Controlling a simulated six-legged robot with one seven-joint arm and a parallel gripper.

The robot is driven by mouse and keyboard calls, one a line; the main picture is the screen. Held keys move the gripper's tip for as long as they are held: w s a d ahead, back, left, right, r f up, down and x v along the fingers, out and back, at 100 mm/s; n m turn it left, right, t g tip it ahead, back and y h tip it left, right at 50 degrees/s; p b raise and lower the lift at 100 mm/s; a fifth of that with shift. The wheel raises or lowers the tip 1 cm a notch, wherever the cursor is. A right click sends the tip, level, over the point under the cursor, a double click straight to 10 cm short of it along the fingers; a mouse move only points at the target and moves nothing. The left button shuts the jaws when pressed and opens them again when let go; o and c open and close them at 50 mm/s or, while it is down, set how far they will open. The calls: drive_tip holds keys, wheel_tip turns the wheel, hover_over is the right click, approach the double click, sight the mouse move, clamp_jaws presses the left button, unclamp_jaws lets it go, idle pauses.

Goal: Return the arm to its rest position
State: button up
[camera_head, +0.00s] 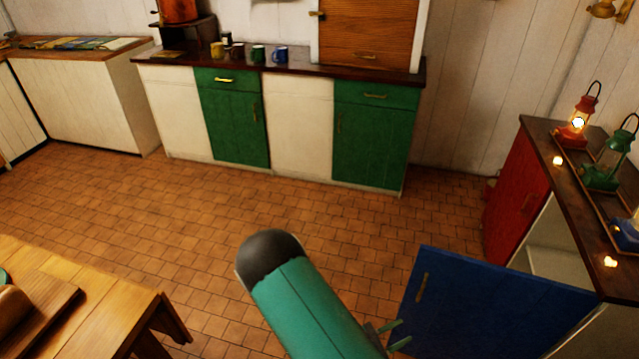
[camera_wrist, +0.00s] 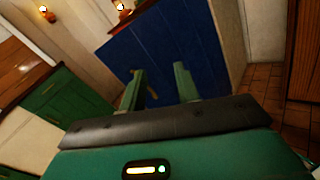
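My green arm (camera_head: 315,310) with a dark rounded joint reaches forward over the tiled floor in the head view. My gripper (camera_head: 403,333) is at its lower end, close to the left edge of the open blue cabinet door (camera_head: 490,305). In the wrist view the two green fingers of my gripper (camera_wrist: 160,85) are spread apart with nothing between them. The blue door (camera_wrist: 175,40) fills the background behind the fingers. I cannot tell whether the fingers touch the door.
The red-sided cabinet (camera_head: 508,210) stands at the right, its white interior showing; lanterns stand on top. A wooden table (camera_head: 80,325) is at lower left. A counter with green doors (camera_head: 375,140) lines the back wall. The tiled floor (camera_head: 200,215) between is clear.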

drive_tip(key=s+a+r+m+y, duration=0.1)
drive_tip(key=s+r+m+y, duration=0.2)
drive_tip(key=r, duration=0.9)
drive_tip(key=s+a+r+m+g+y, duration=0.1)
drive_tip(key=s+r+m+y, duration=0.2)
drive_tip(key=r+m+y, duration=0.4)
drive_tip(key=s+a+r+m+g+y, duration=0.1)
drive_tip(key=s+r+m+y, duration=0.2)
drive_tip(key=r, duration=1.5)
drive_tip(key=m+y, duration=0.3)
drive_tip(key=m, duration=0.3)
drive_tip(key=shift+a+r+m, duration=0.3)
